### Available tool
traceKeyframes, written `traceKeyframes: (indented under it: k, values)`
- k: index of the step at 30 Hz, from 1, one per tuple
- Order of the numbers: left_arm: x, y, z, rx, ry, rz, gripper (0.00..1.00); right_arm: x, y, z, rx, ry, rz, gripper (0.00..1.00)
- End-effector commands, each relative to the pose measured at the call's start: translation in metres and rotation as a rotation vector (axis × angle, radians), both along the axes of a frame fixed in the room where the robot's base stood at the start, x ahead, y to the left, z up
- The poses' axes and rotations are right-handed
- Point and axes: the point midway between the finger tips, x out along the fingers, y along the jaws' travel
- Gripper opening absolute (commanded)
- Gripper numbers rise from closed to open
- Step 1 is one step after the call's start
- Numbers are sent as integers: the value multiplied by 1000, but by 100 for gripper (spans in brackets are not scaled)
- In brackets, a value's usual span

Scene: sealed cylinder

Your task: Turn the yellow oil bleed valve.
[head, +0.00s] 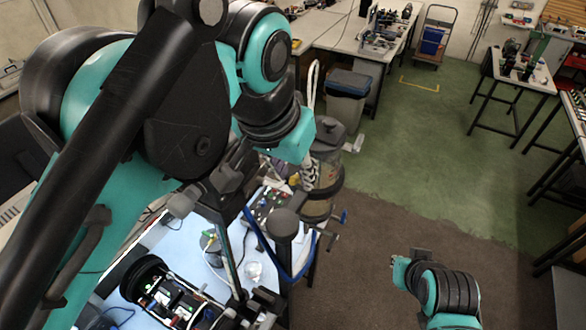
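My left arm fills the left of the head view. My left gripper (228,182) is a cluster of dark parts below the teal wrist, above the pale blue worktable (186,255). Its fingers blend into dark parts behind them, so I cannot tell whether they are open or shut. A dark cylindrical device (150,275) lies on the table at the lower left, below my gripper. I cannot make out a yellow oil bleed valve; my arm hides part of the table.
A grey canister (324,165) with a ribbed hose stands just right of the table. A grey bin with a blue lid (348,88) stands behind it. A control box with buttons (270,203) is on the table.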

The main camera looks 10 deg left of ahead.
Motion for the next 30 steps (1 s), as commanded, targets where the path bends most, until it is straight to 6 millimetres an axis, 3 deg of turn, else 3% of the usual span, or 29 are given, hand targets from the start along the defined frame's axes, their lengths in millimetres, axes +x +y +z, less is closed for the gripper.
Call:
traceKeyframes:
  k: [4,16,30]
  values:
    - [-3,1,9,0,1,0,31,0,0,0,0,0,0,0]
    - [-23,7,65,0,0,0,31,0,0,0,0,0,0,0]
    - [-25,8,69,0,0,0,34,0,0,-1,0,0,0,0]
